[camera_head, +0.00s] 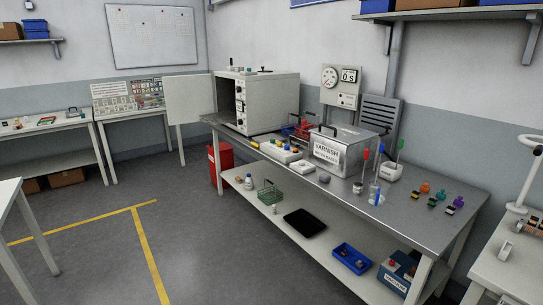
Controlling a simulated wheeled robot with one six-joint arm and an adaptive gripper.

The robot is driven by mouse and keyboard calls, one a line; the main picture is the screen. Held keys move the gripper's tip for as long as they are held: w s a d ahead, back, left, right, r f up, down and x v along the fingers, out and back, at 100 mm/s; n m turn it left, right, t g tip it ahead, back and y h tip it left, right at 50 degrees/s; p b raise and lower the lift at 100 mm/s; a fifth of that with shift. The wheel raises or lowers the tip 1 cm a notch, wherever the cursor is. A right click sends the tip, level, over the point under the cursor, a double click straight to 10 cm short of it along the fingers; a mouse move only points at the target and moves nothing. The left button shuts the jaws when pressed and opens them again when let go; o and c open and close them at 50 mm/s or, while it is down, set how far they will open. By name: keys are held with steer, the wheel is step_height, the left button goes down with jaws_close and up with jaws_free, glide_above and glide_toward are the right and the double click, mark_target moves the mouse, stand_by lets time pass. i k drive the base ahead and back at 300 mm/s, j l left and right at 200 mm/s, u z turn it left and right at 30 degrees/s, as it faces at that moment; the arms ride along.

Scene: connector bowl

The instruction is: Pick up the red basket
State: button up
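A small red basket (302,131) with a raised handle stands on the metal workbench (405,178), toward the back. It is between the white oven-like cabinet (271,104) and the silver varnish box (345,148). A dark blue item sits close beside it, and the box and the white tray in front hide part of the area. I cannot tell what the basket holds. My gripper is not in view.
A white tray of small items (281,152) lies in front of the basket. The cabinet door (189,98) stands open to the left. A green wire basket (270,195) and a black tray (304,222) sit on the lower shelf. Grey floor (95,245) is clear at left.

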mark_target(311, 114)
steer(key=i+u, duration=0.3)
steer(key=i, duration=1.65)
steer(key=i+j+z, duration=0.2)
steer(key=i, duration=0.35)
steer(key=i+z, duration=0.15)
steer(key=i, duration=0.4)
steer(key=i+j+z, duration=0.2)
steer(key=i, duration=0.35)
steer(key=i+j, duration=0.1)
steer(key=j, duration=0.6)
steer(key=i+j+z, duration=0.15)
steer(key=j, duration=1.25)
